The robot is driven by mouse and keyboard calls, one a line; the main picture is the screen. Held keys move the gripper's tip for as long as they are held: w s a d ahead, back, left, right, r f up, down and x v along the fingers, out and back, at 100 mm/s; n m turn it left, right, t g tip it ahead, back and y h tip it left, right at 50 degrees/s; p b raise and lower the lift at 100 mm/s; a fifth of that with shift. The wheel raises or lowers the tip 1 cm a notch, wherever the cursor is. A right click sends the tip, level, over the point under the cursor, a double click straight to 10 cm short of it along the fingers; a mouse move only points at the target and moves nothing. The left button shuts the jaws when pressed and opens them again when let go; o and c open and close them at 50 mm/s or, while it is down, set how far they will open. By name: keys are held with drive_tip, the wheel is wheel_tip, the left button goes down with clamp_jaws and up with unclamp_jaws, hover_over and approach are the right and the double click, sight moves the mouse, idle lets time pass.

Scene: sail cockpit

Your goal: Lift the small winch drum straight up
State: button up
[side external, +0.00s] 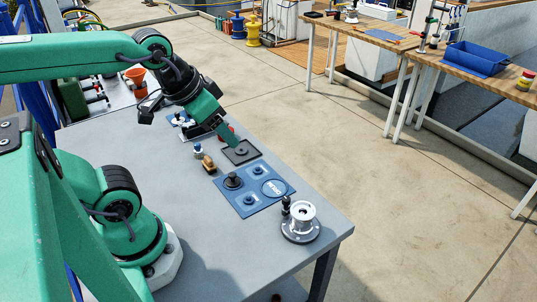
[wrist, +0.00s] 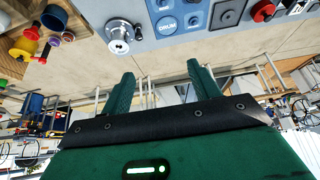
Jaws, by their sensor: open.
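The small winch drum (side external: 301,212) is a silver cylinder with a hole in its top. It stands upright on a round, flanged metal base (side external: 300,233) near the table's front right corner. In the wrist view the drum (wrist: 118,42) shows at the top, left of centre, beyond my fingertips. My gripper (side external: 231,138) is above the table, up and left of the drum in the side view, near a dark square pad (side external: 241,153). Its two green fingers are apart in the wrist view (wrist: 159,75), with nothing held between them.
A small black post (side external: 286,205) stands close beside the drum. A blue mat (side external: 248,207) with a circle marked DRUM (side external: 273,188) and a black knobbed part (side external: 233,182) lies between gripper and drum. A brown-and-black item (side external: 208,163) stands further left. Bare grey tabletop (side external: 215,245) is in front.

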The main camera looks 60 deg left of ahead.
drive_tip(key=shift+w, duration=0.1)
drive_tip(key=g, duration=0.5)
hover_over(302, 211)
wheel_tip(302, 211, down, 14)
drive_tip(key=shift+f, duration=0.15)
drive_tip(key=shift+d+f+g, duration=0.1)
drive_tip(key=shift+f+g, duration=0.15)
drive_tip(key=shift+g, duration=0.05)
drive_tip(key=shift+f, duration=0.1)
drive_tip(key=shift+f, duration=1.2)
drive_tip(key=shift+f, duration=0.1)
